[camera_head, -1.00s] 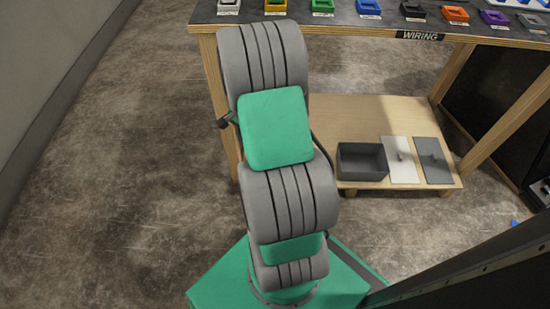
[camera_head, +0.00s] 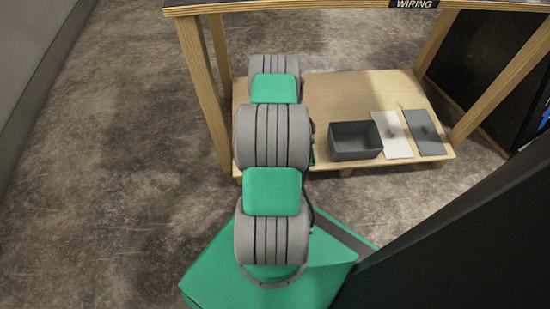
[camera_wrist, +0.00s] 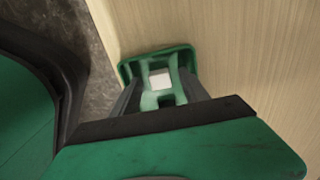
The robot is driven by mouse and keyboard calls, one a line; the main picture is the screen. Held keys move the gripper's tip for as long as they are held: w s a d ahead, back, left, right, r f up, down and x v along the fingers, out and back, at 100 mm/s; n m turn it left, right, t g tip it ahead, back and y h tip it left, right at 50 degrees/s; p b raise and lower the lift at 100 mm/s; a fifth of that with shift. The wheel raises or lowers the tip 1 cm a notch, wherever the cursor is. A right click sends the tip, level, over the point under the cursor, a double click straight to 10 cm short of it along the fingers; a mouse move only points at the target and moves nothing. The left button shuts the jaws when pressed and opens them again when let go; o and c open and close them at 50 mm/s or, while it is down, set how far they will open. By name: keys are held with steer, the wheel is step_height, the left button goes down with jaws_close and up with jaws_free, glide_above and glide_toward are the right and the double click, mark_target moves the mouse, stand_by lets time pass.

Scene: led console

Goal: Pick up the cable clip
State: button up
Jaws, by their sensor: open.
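In the wrist view my gripper (camera_wrist: 160,94) is open above the pale wooden shelf, near its edge. Its two dark fingers point away from the camera. A green rimmed piece (camera_wrist: 128,69) lies at the fingertips, with a lighter green form (camera_wrist: 150,101) and a whitish square (camera_wrist: 160,78) between the fingers. I cannot tell whether any of this is the cable clip, or whether the fingers touch it. In the head view my arm hides the gripper and the shelf spot under it.
The wooden lower shelf (camera_head: 345,92) holds a dark grey open box (camera_head: 356,140), a white plate (camera_head: 392,135) and a grey plate (camera_head: 424,133) to the right of my arm. Wooden table legs (camera_head: 205,90) and the tabletop edge marked WIRING (camera_head: 414,4) frame the space.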

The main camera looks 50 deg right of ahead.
steer(key=shift+r, duration=0.1)
jaws_close()
stand_by(0.4)
